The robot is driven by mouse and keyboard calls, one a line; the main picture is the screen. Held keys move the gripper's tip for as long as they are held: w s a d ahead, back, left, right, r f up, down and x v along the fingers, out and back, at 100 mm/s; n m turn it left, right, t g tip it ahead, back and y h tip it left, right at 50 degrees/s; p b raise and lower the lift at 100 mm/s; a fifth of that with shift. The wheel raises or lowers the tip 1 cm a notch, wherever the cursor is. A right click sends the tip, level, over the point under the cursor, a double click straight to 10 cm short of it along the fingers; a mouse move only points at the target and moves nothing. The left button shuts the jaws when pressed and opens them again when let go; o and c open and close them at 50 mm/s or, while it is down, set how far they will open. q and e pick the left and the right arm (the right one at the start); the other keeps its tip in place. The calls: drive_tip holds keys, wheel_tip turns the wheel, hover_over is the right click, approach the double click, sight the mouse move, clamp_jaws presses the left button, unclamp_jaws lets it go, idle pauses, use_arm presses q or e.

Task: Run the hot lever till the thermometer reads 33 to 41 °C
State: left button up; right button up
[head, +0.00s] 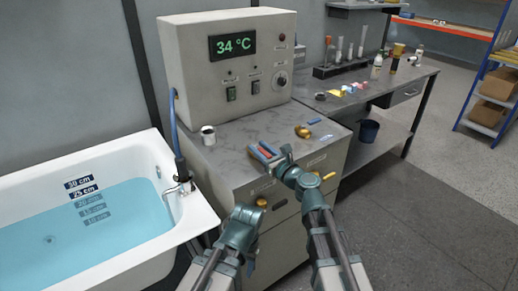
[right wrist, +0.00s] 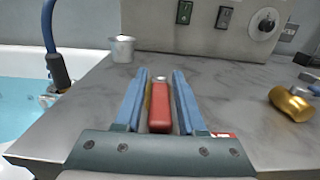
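The thermometer display (head: 234,44) on the grey-beige control box (head: 195,55) reads 34 °C in green. A chrome tap (head: 181,187) sits on the tub's right rim, with a blue hose above it. I cannot tell which part is the hot lever. My right gripper (head: 264,151) is over the counter, in front of the box. Its blue fingers (right wrist: 160,95) straddle a red bar (right wrist: 160,108) with a metal tip, with narrow gaps beside it; I cannot tell how high the bar sits. My left gripper (head: 241,229) is low before the drawers; its fingers are unclear.
The tub (head: 110,268) holds blue water, with depth labels on its wall. A metal cup (head: 208,135) and a brass piece (head: 302,131) stand on the grey counter (head: 235,170). The box carries two rocker switches and a knob (right wrist: 265,23). A cluttered bench is at the right.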

clamp_jaws()
idle(1.1)
